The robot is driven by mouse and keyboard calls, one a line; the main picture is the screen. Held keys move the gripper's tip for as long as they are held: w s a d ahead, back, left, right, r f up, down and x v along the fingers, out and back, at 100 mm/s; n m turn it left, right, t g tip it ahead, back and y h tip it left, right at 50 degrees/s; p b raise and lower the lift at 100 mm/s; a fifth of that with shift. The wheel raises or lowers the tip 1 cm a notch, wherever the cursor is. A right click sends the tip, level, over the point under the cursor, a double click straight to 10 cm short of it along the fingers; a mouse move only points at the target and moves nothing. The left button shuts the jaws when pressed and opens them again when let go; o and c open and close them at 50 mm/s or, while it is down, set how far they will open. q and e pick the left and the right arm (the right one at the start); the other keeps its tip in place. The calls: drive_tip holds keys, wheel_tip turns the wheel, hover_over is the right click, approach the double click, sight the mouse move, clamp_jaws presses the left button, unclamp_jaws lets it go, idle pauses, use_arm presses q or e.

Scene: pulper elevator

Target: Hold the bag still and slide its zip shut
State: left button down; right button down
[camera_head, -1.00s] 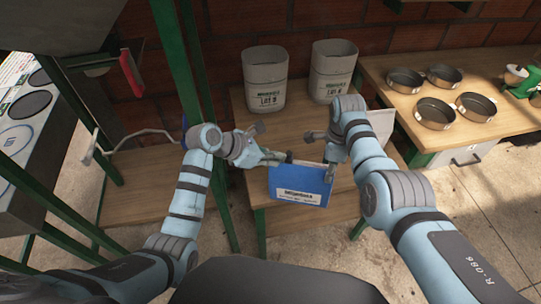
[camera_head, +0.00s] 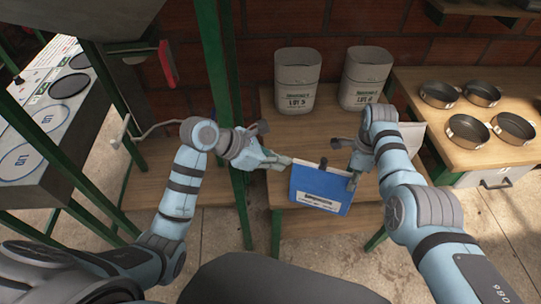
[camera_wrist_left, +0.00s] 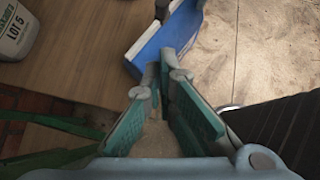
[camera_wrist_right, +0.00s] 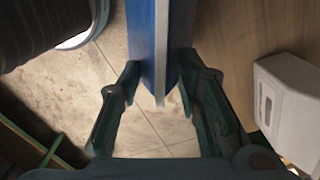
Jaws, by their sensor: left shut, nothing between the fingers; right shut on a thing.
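The blue bag (camera_head: 318,192), with a white label low on its front, hangs over the front of the table. Its pale top edge carries a small dark zip slider (camera_head: 323,163) near the middle. My right gripper (camera_head: 353,180) is shut on the bag's right edge; in the right wrist view the bag (camera_wrist_right: 155,45) passes between its fingers. My left gripper (camera_head: 288,162) is shut and empty at the bag's upper left corner, apart from the slider. In the left wrist view the bag (camera_wrist_left: 168,38) lies just beyond its fingertips (camera_wrist_left: 165,75); contact is unclear.
A second table with several round pans (camera_head: 468,130) is at right. A green post (camera_head: 222,100) rises close to my left arm.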

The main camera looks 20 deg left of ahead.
use_arm(q)
drive_tip(key=v, duration=0.3)
drive_tip(key=t+h, duration=0.2)
approach(317, 166)
wheel_tip(317, 166, down, 3)
drive_tip(key=w+d, duration=0.1)
drive_tip(key=shift+w+d+r, duration=0.1)
drive_tip(key=shift+w+d, duration=0.3)
drive_tip(key=shift+d, duration=0.2)
drive_tip(key=shift+w+d+r, duration=0.1)
drive_tip(key=shift+w+d, duration=0.35)
drive_tip(key=shift+d, duration=0.15)
drive_tip(key=shift+w+d, duration=0.3)
drive_tip(key=shift+d, duration=0.15)
